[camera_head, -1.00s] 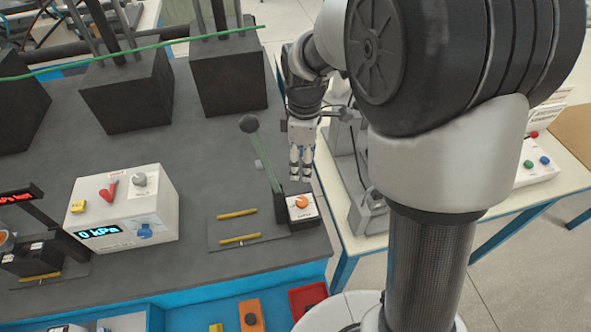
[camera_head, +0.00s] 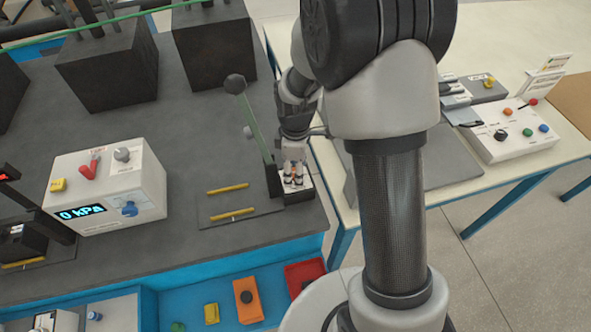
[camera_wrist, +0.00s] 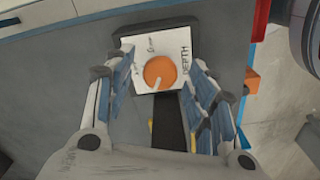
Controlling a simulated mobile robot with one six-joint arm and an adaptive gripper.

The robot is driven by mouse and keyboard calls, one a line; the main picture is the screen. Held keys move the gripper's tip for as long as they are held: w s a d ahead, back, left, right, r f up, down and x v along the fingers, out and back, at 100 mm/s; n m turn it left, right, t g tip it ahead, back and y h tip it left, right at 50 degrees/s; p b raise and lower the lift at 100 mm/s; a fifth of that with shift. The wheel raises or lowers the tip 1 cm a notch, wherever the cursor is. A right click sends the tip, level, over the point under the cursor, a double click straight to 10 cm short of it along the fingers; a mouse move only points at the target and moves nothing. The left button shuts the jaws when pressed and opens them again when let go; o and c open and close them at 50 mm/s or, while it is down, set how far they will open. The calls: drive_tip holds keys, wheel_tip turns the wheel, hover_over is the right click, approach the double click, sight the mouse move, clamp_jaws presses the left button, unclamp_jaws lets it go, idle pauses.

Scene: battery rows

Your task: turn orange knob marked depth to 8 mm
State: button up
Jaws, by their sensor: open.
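The orange knob (camera_wrist: 160,73) sits on a white label plate (camera_wrist: 133,46) printed DEPTH, on top of a small dark box. Its pale pointer mark points toward the lower side in the wrist view. My gripper (camera_wrist: 158,80) is open, with one finger on each side of the knob; I cannot tell whether either finger touches it. In the head view my gripper (camera_head: 293,178) is over the box (camera_head: 297,197) and hides most of the knob. The small scale marks on the plate are too blurred to read.
A green lever with a black ball (camera_head: 235,84) rises just left of the box. A plate with two yellow rods (camera_head: 228,203) lies left of it. A white box reading 0 kPa (camera_head: 130,178) stands further left. A red bin (camera_head: 303,275) is below the bench's front edge.

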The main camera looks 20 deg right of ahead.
drive_tip(key=c, duration=1.1)
